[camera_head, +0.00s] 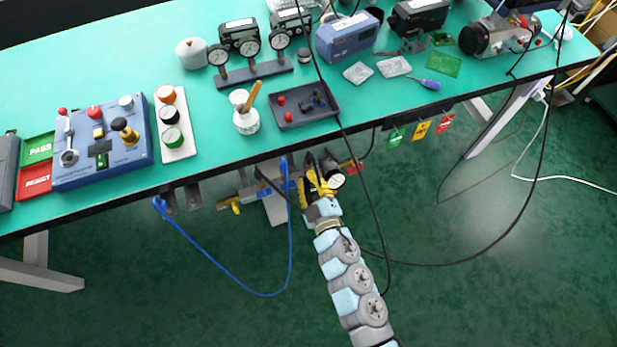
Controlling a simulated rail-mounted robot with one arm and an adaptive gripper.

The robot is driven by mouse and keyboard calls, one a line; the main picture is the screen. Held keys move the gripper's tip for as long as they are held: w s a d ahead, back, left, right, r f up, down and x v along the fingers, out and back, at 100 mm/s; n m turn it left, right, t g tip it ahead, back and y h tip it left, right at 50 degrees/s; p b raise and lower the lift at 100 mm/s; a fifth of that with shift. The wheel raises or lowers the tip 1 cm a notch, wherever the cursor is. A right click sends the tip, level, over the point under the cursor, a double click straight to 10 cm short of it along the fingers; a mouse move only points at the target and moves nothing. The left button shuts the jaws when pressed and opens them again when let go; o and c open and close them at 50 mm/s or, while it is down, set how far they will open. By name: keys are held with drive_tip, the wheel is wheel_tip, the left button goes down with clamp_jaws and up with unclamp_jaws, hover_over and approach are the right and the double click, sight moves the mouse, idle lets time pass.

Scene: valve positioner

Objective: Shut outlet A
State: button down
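I cannot read any label that marks outlet A. My gripper (314,180) is at the right part of this assembly, beside a small round gauge (337,180). Yellow and black parts overlap at the gripper's tip, so its fingers, its opening and any contact are unclear. The arm hides part of the assembly.
A blue hose (232,281) hangs in a loop left of my arm. Black cables (440,264) cross to its right. Green, yellow and red tags (421,130) hang from the table edge (100,204). A control box (108,145) and gauges (249,48) stand on top.

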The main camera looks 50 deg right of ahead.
drive_tip(key=shift+f, duration=0.1)
drive_tip(key=c, duration=1.2)
unclamp_jaws()
drive_tip(key=shift+o, duration=0.2)
drive_tip(key=v, duration=1.2)
